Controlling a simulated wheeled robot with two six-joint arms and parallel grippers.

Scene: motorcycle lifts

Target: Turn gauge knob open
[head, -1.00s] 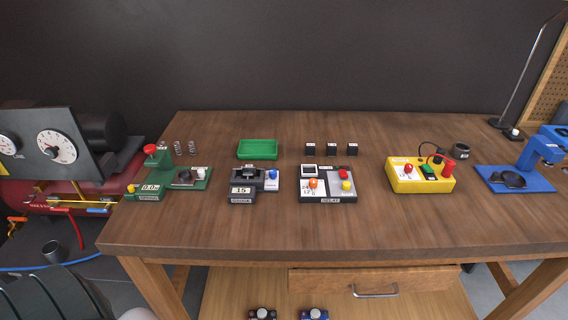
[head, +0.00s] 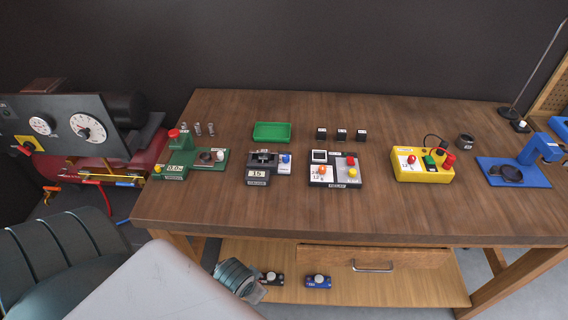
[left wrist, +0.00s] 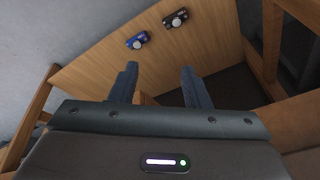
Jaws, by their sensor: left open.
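The gauge unit (head: 258,176) is a small dark and grey box at the left-middle of the wooden bench, with a display reading 15. A blue knob (head: 286,159) stands on its right side; its turned position is too small to tell. My left gripper (head: 258,290) is low in front of the bench, below the top and near the lower shelf, well apart from the gauge unit. In the left wrist view its two fingers (left wrist: 159,85) are spread with nothing between them. My right gripper is in neither view.
The bench (head: 290,215) has a clear front strip. A green press (head: 190,157) stands left of the gauge unit, a relay box (head: 335,168) right, a green tray (head: 272,132) behind. The lower shelf (head: 400,288) holds a blue device (head: 318,281) and a dark one (head: 272,278).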

